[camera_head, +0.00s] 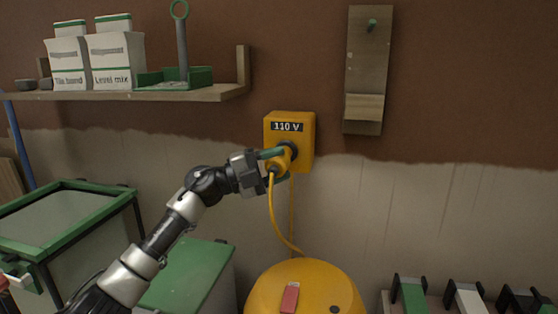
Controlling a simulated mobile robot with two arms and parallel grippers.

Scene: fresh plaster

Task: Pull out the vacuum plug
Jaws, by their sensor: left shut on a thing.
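A yellow wall box (307,135) marked "110 V" is fixed to the wall in the middle of the head view. The yellow vacuum plug (275,163) is at the dark round socket (289,149) on its front; I cannot tell how deep it sits. My left gripper (277,164) is shut on the plug, its green-tipped fingers hiding part of it. A yellow cord (274,215) hangs from the plug towards the yellow vacuum (308,280) below, which has a red switch on top.
A shelf (215,93) with bags and a green tray is at upper left. A wooden board (367,60) hangs right of the box. Green-edged bins (70,225) stand at left, a rack of tools (410,295) at lower right. The wall between is clear.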

